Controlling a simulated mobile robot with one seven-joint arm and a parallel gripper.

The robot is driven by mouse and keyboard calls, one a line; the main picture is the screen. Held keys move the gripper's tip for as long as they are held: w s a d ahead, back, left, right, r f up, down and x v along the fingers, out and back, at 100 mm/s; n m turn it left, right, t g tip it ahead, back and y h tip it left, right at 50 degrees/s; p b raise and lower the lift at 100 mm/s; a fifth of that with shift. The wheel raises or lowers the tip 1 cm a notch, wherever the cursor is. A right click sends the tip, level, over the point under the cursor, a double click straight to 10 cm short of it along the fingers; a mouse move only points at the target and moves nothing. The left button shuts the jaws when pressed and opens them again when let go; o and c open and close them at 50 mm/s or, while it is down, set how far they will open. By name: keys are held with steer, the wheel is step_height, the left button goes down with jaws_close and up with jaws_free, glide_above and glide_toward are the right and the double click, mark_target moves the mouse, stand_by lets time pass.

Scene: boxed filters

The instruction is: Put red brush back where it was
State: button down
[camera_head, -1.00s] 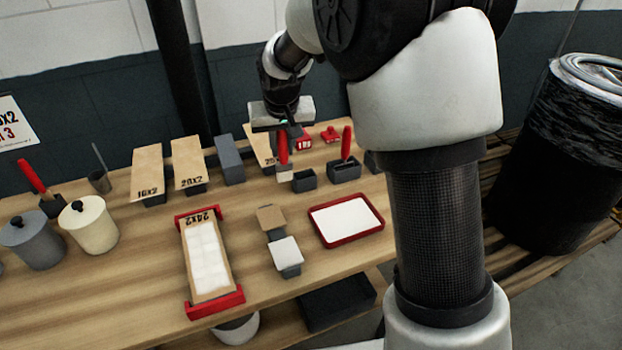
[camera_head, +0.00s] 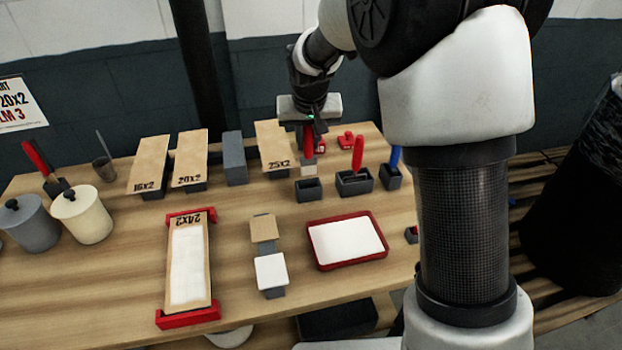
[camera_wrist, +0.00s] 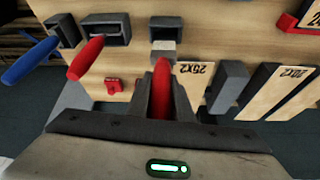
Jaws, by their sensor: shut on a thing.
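My gripper (camera_head: 309,128) is shut on the red brush (camera_head: 308,145), which hangs upright with its pale bristle end down. In the head view, the brush is just above and behind a small dark open holder (camera_head: 308,190). The wrist view shows the red handle (camera_wrist: 161,92) between the fingers (camera_wrist: 162,105) and the pale end close to the holder (camera_wrist: 166,22). I cannot tell whether they touch; the brush appears above the rim. A second red-handled tool (camera_head: 358,152) stands in a wider dark holder (camera_head: 353,186) to the right.
A blue-handled tool (camera_head: 395,157) stands in another holder at the right. Cardboard boxes (camera_head: 272,143) stand behind and left. A red-rimmed tray (camera_head: 384,250) and a red-ended box frame (camera_head: 189,316) lie in front. A red piece (camera_head: 347,141) lies behind the holders.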

mark_target(308, 166)
step_height(308, 166, down, 8)
steer(key=shift+r, duration=0.15)
stand_by(0.3)
steer(key=shift+f+b, duration=0.2)
steer(key=shift+b, duration=0.2)
steer(key=c, duration=1.6)
jaws_free()
steer(key=shift+o, duration=0.2)
